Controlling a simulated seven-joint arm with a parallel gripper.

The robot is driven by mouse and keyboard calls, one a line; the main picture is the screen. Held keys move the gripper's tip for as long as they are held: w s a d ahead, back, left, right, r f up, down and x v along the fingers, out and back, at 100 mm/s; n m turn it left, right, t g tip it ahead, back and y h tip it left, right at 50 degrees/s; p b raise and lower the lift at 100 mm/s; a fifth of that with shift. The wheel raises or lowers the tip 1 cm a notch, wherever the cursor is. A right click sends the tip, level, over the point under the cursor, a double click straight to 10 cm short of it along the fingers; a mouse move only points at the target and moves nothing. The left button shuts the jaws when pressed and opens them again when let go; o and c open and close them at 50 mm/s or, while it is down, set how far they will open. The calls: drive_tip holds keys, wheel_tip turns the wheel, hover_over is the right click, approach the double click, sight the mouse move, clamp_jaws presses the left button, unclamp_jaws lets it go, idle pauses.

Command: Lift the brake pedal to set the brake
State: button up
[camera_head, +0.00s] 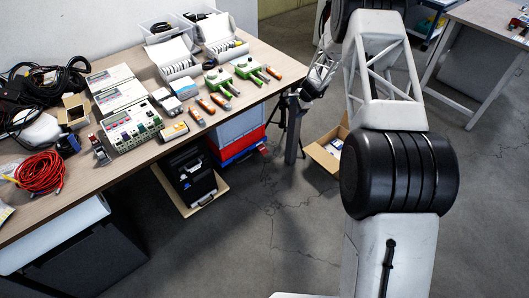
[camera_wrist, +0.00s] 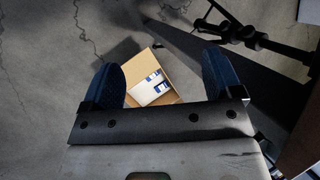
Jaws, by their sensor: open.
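I cannot make out a brake pedal in either view. A black wheeled case (camera_head: 192,176) stands on a low wooden board (camera_head: 205,203) beneath the table's front edge; no pedal can be told there. My gripper (camera_wrist: 163,66) shows in the wrist view with its two dark blue fingers wide apart. Nothing is between them at their level; they hang above the floor. In the head view my arm reaches away past the table's right end, and its far end is small and hard to read.
An open cardboard box (camera_wrist: 153,78) with white-and-blue packs lies on the floor below my gripper. A dark stand (camera_wrist: 250,35) is beside it. The wooden table (camera_head: 250,95) carries instruments, tools and a red cable (camera_head: 40,172). Blue and red crates (camera_head: 238,140) sit beneath it. Middle floor is clear.

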drive_tip(key=w+a+f+m, duration=0.2)
drive_tip(key=w+f, duration=0.2)
drive_tip(key=f, duration=0.4)
drive_tip(key=w+a+f+m, duration=0.2)
drive_tip(key=w+a+f, duration=0.1)
drive_tip(key=f, duration=0.5)
drive_tip(key=m+t+y, duration=0.2)
drive_tip(key=m+t, duration=0.2)
drive_tip(key=m, duration=0.6)
hover_over(264, 151)
drive_tip(key=s+d, duration=0.4)
wheel_tip(264, 151, down, 32)
drive_tip(key=shift+d+f+m, duration=0.15)
drive_tip(key=shift+f+m, duration=0.25)
drive_tip(key=shift+f, duration=0.35)
drive_tip(key=shift+f, duration=0.15)
drive_tip(key=shift+x, duration=3.1)
drive_tip(key=shift+w+a+f, duration=0.35)
drive_tip(key=shift+f, duration=0.1)
drive_tip(key=shift+c, duration=0.4)
